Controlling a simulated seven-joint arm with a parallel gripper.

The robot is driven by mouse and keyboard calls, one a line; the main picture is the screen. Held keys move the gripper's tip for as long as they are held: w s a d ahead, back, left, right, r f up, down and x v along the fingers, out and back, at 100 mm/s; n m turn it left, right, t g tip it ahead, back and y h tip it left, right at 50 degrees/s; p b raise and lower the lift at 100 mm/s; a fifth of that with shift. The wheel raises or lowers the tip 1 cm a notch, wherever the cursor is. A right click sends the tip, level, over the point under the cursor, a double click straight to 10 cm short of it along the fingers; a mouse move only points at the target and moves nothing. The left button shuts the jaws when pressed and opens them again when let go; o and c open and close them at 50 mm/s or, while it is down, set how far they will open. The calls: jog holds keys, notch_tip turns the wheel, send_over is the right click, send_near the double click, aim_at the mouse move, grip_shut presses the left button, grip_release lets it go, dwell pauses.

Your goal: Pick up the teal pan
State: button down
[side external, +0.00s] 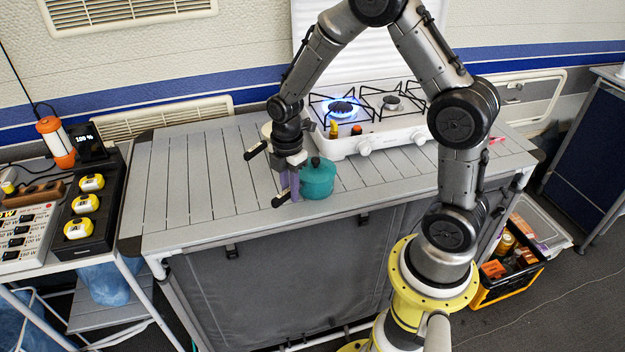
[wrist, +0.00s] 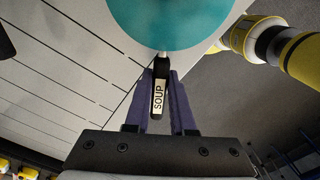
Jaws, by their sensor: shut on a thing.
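The teal pan (side external: 318,180) has a lid with a dark knob and stands upright near the front edge of the slatted table. I cannot tell whether its base touches the table. My gripper (side external: 291,187) is at its left side, pointing down. In the wrist view, the teal pan (wrist: 180,20) fills the top, and its dark handle with a "SOUP" label (wrist: 158,97) lies between the two purple fingers of my gripper (wrist: 160,82). The fingers are shut on the handle. The far part of the pan is cut off in that view.
A white two-burner stove (side external: 372,138) with a blue flame on its left burner is just behind the pan. The slatted table (side external: 190,190) is clear to the left. A black tray (side external: 88,215) with yellow devices stands at the far left.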

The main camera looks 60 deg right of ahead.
jog(key=shift+r, duration=0.1)
dwell(0.3)
jog(key=shift+r, duration=2.95)
